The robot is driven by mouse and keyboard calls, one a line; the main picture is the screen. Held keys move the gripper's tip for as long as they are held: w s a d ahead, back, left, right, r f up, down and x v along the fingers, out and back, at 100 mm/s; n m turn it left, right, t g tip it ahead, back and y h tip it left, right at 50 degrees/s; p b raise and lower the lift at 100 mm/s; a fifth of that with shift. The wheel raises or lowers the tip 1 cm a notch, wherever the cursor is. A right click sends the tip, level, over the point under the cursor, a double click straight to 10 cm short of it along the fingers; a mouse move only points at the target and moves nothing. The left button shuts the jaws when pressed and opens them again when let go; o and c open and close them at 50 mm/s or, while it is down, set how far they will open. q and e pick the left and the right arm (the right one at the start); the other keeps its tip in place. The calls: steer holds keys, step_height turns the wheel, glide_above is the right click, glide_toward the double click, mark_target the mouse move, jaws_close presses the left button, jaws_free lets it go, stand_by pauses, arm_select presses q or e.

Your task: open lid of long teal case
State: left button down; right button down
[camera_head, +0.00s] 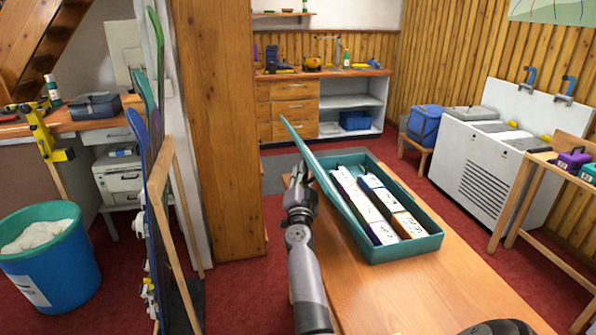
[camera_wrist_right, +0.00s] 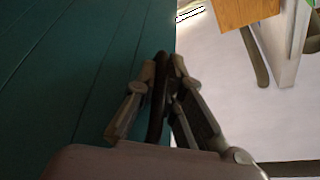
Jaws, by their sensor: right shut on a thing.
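The long teal case (camera_head: 425,245) lies on the wooden table. Its lid (camera_head: 318,165) stands raised and tilted along the case's left side, so the inside shows. In the case lie long white boxes (camera_head: 362,205), some with orange or purple parts. My right gripper (camera_head: 300,172) is at the outer left side of the lid. In the right wrist view the fingers (camera_wrist_right: 165,75) are closed on a dark, narrow piece beside the teal lid surface (camera_wrist_right: 70,70). The fingertips are partly hidden in the head view. My left gripper is not in view.
Bare tabletop (camera_head: 420,295) lies in front of the case. A ski rack (camera_head: 165,200) and a blue bin (camera_head: 50,260) stand to the left. A wooden post (camera_head: 215,130) rises behind the rack. A white chest (camera_head: 480,165) stands to the right.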

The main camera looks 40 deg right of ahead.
mark_target(314, 173)
steer(key=s+d+r+m+p, duration=0.1)
steer(key=d+p, duration=0.1)
steer(key=p, duration=0.1)
steer(key=s+d+r+m+g+p, duration=0.1)
steer(key=r+m+p, duration=0.1)
steer(key=p, duration=0.1)
steer(key=s+d+r+m+p, duration=0.1)
steer(key=d+r+p, duration=0.1)
steer(key=p, duration=0.1)
steer(key=shift+d+m+g+p, duration=0.3)
steer(key=shift+m+g, duration=0.1)
steer(key=shift+s+d+f+m+p, duration=0.1)
steer(key=shift+s+d+m+p, duration=0.2)
steer(key=shift+d+p, duration=0.15)
steer(key=c, duration=1.7)
jaws_free()
steer(key=shift+a, duration=0.1)
steer(key=v, duration=0.7)
steer(key=shift+s+a, duration=0.1)
steer(key=shift+a, duration=0.05)
